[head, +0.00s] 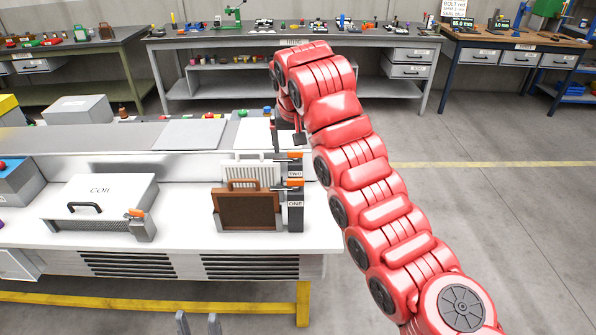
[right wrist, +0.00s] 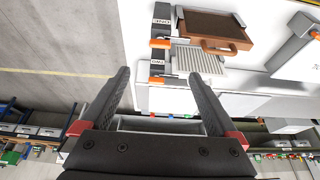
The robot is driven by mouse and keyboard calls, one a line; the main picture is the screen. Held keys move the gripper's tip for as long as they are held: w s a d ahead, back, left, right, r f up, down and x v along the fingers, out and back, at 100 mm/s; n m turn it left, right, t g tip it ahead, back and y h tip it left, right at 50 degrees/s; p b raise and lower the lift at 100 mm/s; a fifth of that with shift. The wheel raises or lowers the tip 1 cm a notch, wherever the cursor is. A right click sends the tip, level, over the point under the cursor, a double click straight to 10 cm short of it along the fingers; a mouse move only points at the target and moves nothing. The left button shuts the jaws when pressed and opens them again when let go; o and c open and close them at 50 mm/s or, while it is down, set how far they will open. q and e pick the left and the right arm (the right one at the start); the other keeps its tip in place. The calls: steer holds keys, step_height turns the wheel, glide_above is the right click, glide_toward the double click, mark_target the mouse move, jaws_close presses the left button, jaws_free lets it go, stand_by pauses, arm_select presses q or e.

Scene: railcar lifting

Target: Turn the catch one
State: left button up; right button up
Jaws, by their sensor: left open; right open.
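Catch one (head: 296,184) has an orange end above the label ONE, with a dark bar reaching left over the brown framed panel (head: 248,211). In the right wrist view catch one (right wrist: 160,43) lies beyond my fingertips. Catch two (head: 294,156), also orange, sits behind it above the label TWO; in the right wrist view it (right wrist: 156,80) appears between my fingertips. My right gripper (right wrist: 153,74) is open and empty; in the head view it is mostly hidden behind its red arm, behind the catches. My left gripper (head: 198,323) is open at the bottom edge, in front of the bench.
A white ribbed panel (head: 250,168) stands behind the brown one. A COIL box (head: 103,197) with a black handle and another orange-topped catch (head: 137,214) are at left on the white bench (head: 180,236). Open floor (head: 480,220) lies to the right.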

mark_target(295, 180)
steer(key=p+x, duration=0.3)
steer(key=x, duration=1.1)
steer(key=shift+w+a+f+p, duration=0.15)
steer(key=shift+f+p, duration=0.1)
steer(key=shift+p, duration=0.15)
steer(key=shift+w+f, duration=0.15)
steer(key=shift+f, duration=0.1)
steer(key=shift+b+x, duration=0.45)
steer(key=shift+x, duration=0.4)
jaws_close()
